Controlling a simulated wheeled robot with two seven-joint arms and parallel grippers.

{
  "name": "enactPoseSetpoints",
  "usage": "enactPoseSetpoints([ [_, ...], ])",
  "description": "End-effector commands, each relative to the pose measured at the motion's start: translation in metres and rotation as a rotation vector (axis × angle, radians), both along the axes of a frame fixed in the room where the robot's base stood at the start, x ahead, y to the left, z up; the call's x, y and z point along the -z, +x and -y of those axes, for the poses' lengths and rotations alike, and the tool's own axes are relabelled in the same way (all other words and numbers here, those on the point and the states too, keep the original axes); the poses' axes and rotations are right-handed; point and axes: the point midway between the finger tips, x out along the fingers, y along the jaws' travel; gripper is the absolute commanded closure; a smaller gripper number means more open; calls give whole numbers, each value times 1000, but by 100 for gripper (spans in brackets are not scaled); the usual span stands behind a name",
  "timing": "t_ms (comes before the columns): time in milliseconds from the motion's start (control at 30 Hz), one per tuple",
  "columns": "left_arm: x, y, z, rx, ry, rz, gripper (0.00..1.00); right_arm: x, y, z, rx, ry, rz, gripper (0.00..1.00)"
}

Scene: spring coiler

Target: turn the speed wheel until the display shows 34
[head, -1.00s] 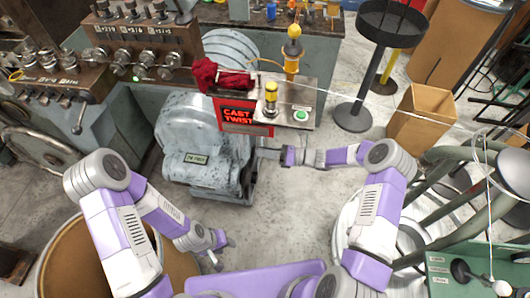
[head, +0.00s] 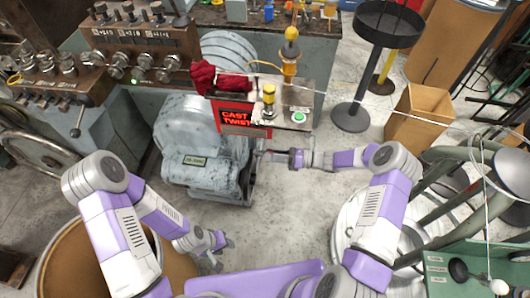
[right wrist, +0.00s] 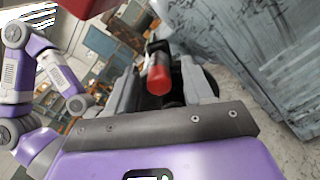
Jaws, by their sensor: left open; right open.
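A red-lit display (head: 236,119) reads "CAST TWIST"; no number can be read on it. It is on the box above the grey-blue machine housing (head: 197,150). My right gripper (head: 265,156) is open at the right side of this housing, below the display. In the right wrist view a red cylindrical knob (right wrist: 159,81) shows between the open fingers (right wrist: 163,92); I cannot tell whether they touch it. The speed wheel cannot be made out for certain. My left gripper (head: 222,243) is open and empty, low over the floor near the round brown bin.
A green button (head: 299,117) and a yellow-topped post (head: 269,92) stand on the panel beside the display. A red cloth (head: 204,77) lies at its left. A black stand (head: 352,117) and a cardboard box (head: 420,115) are at the right. Floor between is clear.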

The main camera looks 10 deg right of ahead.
Motion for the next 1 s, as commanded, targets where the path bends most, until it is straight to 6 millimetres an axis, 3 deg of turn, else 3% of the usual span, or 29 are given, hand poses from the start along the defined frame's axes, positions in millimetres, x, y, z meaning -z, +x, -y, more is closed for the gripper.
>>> enactPoseSetpoints([
  [233,-5,0,0,0,0,0,57,0,-11,35,2,-2,2,48],
  [567,-5,0,0,0,0,0,57,0,-13,40,-1,-1,1,48],
  [733,-5,0,0,0,0,0,57,7,-20,32,-25,-40,6,71],
  [867,-5,0,0,0,0,0,57,39,-52,3,-138,-214,50,91],
  [933,-5,0,0,0,0,0,57,64,-83,-15,-253,-364,116,100],
  [1000,-5,0,0,0,0,0,57,91,-120,-27,-402,-530,222,100],
])
